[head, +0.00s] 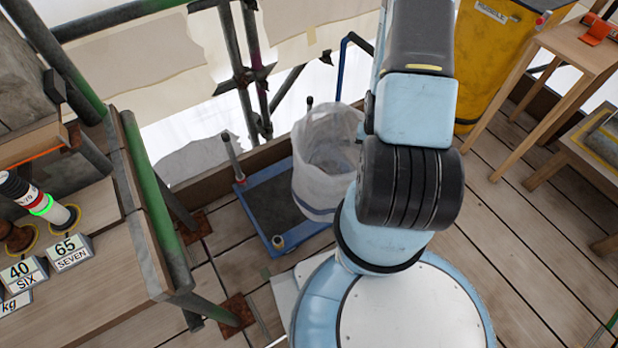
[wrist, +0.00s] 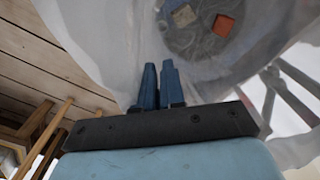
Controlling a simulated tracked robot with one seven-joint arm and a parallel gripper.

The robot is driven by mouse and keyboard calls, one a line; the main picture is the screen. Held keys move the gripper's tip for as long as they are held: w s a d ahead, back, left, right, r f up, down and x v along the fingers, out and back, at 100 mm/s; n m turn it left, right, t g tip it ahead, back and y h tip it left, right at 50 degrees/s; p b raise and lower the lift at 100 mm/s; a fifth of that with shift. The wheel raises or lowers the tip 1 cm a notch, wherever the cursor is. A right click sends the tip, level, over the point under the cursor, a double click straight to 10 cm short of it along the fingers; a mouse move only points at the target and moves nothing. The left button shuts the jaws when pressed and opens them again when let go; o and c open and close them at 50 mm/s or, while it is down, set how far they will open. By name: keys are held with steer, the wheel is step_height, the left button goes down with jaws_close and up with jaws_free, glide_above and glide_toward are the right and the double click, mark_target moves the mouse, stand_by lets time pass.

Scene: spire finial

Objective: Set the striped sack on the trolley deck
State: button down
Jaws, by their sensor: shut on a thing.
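The striped sack (head: 312,178) is white and open-topped, with a blue band near its bottom. In the head view it stands upright over the right part of the blue-edged trolley deck (head: 262,208); I cannot tell whether its base touches the deck. My arm hides its right side and my gripper there. In the wrist view my gripper (wrist: 158,72) is shut on the wall of the sack (wrist: 95,40). Grey rubble with an orange piece (wrist: 222,25) and a tan piece shows inside the sack.
Scaffold poles (head: 240,75) rise behind the trolley. A yellow bin (head: 490,50) and wooden table (head: 570,45) are at right. Floor planks (head: 500,245) right of my base are clear.

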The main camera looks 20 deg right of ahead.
mark_target(325, 137)
steer(key=w+a+f, duration=0.2)
steer(key=w+f, duration=0.4)
steer(key=w+a+f, duration=0.2)
steer(key=w+f, duration=0.4)
steer(key=shift+w+a+f, duration=0.25)
steer(key=shift+w+f, duration=0.1)
steer(key=c, duration=1.2)
jaws_free()
steer(key=shift+c, duration=0.2)
